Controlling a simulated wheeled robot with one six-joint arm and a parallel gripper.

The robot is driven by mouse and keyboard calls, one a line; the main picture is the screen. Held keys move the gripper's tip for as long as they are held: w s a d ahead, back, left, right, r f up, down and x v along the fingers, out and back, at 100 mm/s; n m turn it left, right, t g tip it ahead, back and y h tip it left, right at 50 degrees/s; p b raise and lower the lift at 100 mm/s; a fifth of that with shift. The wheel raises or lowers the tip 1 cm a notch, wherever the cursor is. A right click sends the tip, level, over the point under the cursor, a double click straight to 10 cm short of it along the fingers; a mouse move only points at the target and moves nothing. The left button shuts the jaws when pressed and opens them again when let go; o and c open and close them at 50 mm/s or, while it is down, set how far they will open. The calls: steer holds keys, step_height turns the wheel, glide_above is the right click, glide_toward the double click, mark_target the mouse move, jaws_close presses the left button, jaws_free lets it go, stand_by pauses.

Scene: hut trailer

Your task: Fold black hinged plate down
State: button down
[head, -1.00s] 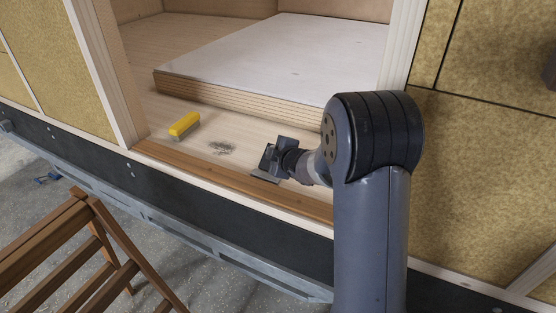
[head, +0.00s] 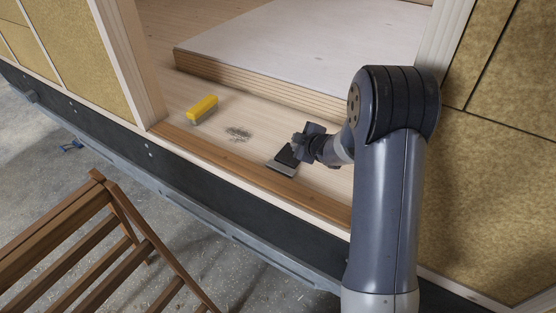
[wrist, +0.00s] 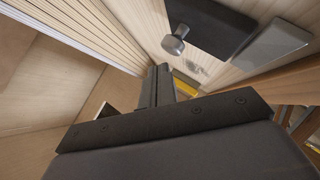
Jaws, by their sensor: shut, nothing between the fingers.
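The black hinged plate (head: 287,156) is on the pale wood floor inside the doorway, beside a light grey plate (head: 281,169). In the wrist view the black plate (wrist: 215,27) looks flat or nearly flat, with a round metal knob (wrist: 173,45) on it and the grey plate (wrist: 272,43) alongside. I cannot tell whether it lies fully down. My gripper (head: 303,143) is shut and empty, just beyond and to the right of the black plate in the head view. Its closed fingers (wrist: 159,86) look apart from the plate in the wrist view.
A yellow brush (head: 202,107) lies left on the floor, near a dark smudge (head: 238,133). A thick white-topped panel (head: 300,50) is behind my gripper. A brown wooden sill (head: 230,163) edges the doorway. A wooden chair-like frame (head: 95,235) stands outside.

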steer(key=shift+w+d+f, duration=0.45)
steer(key=shift+w+f, duration=0.15)
steer(key=shift+w, duration=0.05)
stand_by(0.4)
step_height(320, 180, up, 10)
steer(key=p, duration=0.2)
steer(key=shift+f, duration=0.1)
stand_by(0.4)
step_height(320, 180, down, 9)
steer(key=shift+f+b, duration=0.1)
steer(key=shift+b, duration=1.1)
steer(key=shift+s+a, duration=0.15)
steer(key=shift+s+a+r, duration=0.3)
steer(key=shift+s, duration=0.15)
steer(key=shift+s+a+r, duration=0.25)
steer(key=shift+s, duration=0.15)
